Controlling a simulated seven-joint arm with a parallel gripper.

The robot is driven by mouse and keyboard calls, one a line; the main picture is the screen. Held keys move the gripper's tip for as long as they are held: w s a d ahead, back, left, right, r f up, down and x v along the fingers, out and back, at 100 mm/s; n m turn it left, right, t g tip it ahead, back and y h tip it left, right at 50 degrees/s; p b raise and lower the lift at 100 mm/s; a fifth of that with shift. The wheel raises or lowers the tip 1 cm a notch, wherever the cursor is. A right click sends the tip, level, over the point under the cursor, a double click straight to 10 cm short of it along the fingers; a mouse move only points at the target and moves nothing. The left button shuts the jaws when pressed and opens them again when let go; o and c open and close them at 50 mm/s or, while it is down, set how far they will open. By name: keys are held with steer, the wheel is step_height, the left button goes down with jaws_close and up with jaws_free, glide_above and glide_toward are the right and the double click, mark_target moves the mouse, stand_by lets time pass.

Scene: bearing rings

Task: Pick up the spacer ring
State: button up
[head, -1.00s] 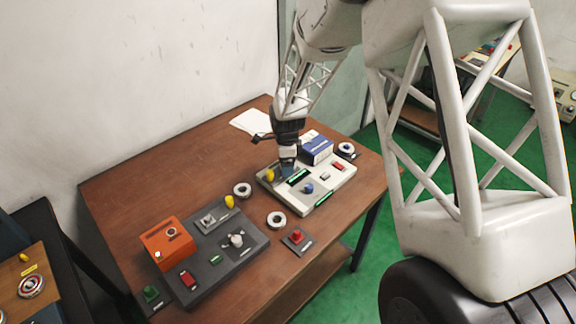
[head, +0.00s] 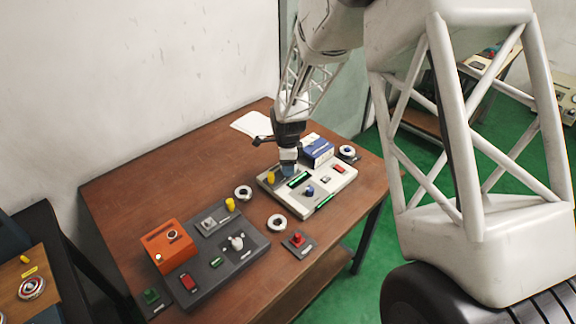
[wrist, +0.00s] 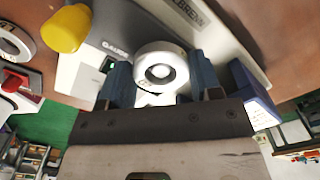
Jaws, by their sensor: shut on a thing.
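A pale metal ring with a dark marking (wrist: 146,56), seemingly the spacer ring, sits between the blue fingers of my gripper (wrist: 160,70) in the wrist view. The fingers are shut on it, one at each side. In the head view my gripper (head: 289,171) points down over the back of the light grey panel (head: 318,203), and its fingers hide the ring there. I cannot tell whether the ring still touches what is below it.
A blue and white box (head: 317,149) stands close right of my gripper, a yellow knob (head: 271,177) close left. Other rings lie on the table (head: 150,190): one left (head: 237,192), one in front (head: 271,223). A dark panel (head: 228,257) carries an orange box (head: 167,245).

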steer(key=shift+r, duration=0.5)
step_height(320, 180, up, 3)
steer(key=shift+s+f, duration=0.15)
steer(key=shift+f, duration=0.05)
steer(key=s+d, duration=0.1)
steer(key=s, duration=0.4)
steer(key=s+d+r, duration=0.1)
steer(key=s, duration=0.4)
steer(key=s+d, duration=0.2)
steer(key=s, duration=0.3)
steer(key=shift+s+d+r, duration=0.1)
steer(key=shift+r, duration=0.05)
steer(key=shift+a+n, duration=0.3)
steer(key=shift+a, duration=0.45)
steer(key=s+a+n, duration=0.2)
steer(key=a+n, duration=0.1)
steer(key=a, duration=0.5)
steer(key=s+a+r+n, duration=0.1)
steer(key=a+n, duration=0.3)
steer(key=a, duration=0.4)
steer(key=s+a+r+n, duration=0.1)
steer(key=s+a+n, duration=0.2)
steer(key=a, duration=0.4)
steer(key=shift+s+a+r+n, duration=0.2)
steer(key=shift+s+a+n, duration=0.1)
steer(key=shift+s+a, duration=0.1)
steer(key=shift+s+a+r+n, duration=0.1)
steer(key=shift+s+a+n, duration=0.3)
steer(key=shift+a, duration=0.3)
